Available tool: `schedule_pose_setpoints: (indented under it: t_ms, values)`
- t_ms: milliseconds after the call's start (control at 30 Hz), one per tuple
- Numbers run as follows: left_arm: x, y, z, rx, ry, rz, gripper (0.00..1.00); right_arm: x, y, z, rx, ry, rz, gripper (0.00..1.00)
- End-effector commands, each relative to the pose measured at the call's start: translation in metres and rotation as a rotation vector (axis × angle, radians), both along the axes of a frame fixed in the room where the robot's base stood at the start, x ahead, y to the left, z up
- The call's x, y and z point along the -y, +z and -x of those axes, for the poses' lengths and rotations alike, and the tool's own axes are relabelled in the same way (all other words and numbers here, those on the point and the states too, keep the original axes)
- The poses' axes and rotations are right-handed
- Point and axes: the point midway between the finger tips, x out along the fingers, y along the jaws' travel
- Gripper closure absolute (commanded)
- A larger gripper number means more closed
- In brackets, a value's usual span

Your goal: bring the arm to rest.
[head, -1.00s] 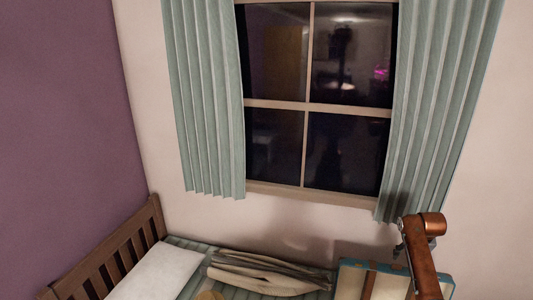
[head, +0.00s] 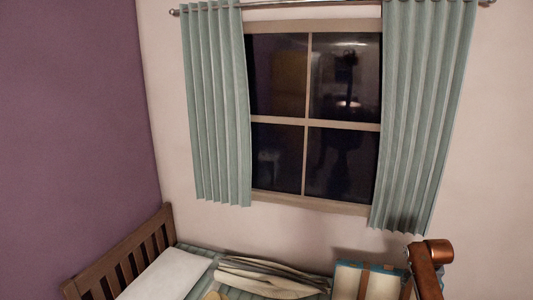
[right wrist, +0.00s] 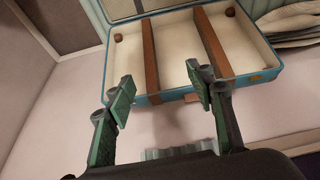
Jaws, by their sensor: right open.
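My right gripper (right wrist: 160,92) is open and empty in the right wrist view, with its green-padded fingers spread apart. An open suitcase (right wrist: 178,50) with a blue edge, cream lining and brown straps lies past the fingertips. I see no contact between them. In the head view my right arm (head: 431,262), orange-brown, rises at the lower right, just right of the suitcase (head: 346,284). Its gripper is mostly hidden or out of frame there. My left arm and gripper are not in view.
A bed with a dark slatted headboard (head: 128,256), a white pillow (head: 168,273) and folded clothes (head: 268,276) stands below the window (head: 343,155). Green curtains (head: 420,110) hang beside the window.

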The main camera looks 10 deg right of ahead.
Motion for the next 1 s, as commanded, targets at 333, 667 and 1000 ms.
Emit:
schedule_pose_setpoints:
  t_ms: [333, 667, 1000]
  values:
    - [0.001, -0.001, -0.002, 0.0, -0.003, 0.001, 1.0, -0.025, -0.066, 0.03, -0.06, 0.078, 0.071, 0.51]
    - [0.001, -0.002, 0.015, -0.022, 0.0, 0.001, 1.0, -0.103, -0.174, 0.101, -0.135, 0.25, 0.14, 0.51]
    - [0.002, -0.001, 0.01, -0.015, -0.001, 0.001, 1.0, -0.237, -0.256, 0.264, -0.137, 0.435, 0.12, 0.51]
